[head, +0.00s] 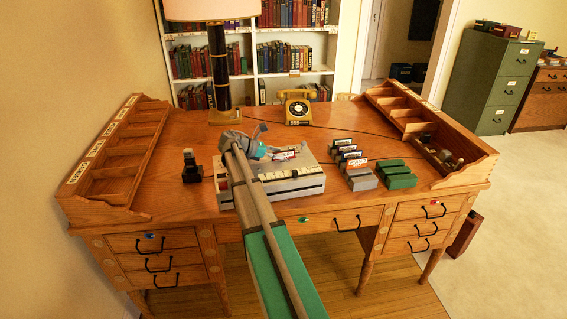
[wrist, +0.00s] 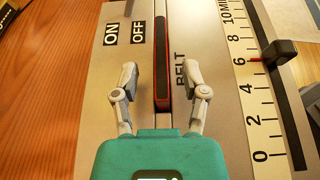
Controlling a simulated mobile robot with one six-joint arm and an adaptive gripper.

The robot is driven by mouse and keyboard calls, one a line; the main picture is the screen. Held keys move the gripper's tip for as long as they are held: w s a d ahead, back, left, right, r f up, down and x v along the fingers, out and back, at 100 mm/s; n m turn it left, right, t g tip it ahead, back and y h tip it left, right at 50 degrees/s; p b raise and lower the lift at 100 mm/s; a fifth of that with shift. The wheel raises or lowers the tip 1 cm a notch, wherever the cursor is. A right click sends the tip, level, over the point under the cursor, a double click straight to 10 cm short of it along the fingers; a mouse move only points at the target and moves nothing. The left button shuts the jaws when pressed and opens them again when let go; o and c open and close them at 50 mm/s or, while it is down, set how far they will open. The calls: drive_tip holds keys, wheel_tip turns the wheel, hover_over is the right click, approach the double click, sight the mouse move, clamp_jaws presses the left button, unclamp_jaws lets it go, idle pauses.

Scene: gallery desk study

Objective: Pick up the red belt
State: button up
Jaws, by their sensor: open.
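The red belt (wrist: 162,62) shows in the wrist view as a long narrow strip with a dark top and red edges. It lies in a slot of the pale grey machine (wrist: 100,90), beside the word BELT. My gripper (wrist: 162,80) is open and empty, with one finger on each side of the belt's near part. I cannot tell how high the fingertips are above the machine. In the head view my gripper (head: 272,154) is over the machine (head: 300,186) at the middle of the desk, and my arm hides part of it.
A minute scale (wrist: 245,90) and a black slider knob (wrist: 279,52) stand right of the slot. On the desk (head: 165,185), a small black object (head: 191,170) is left of the machine. Grey and green blocks (head: 398,176) are right. A yellow telephone (head: 298,108) and lamp (head: 219,70) are behind.

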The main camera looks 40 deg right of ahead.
drive_tip(key=shift+b+x, duration=0.35)
drive_tip(key=shift+x, duration=0.95)
clamp_jaws()
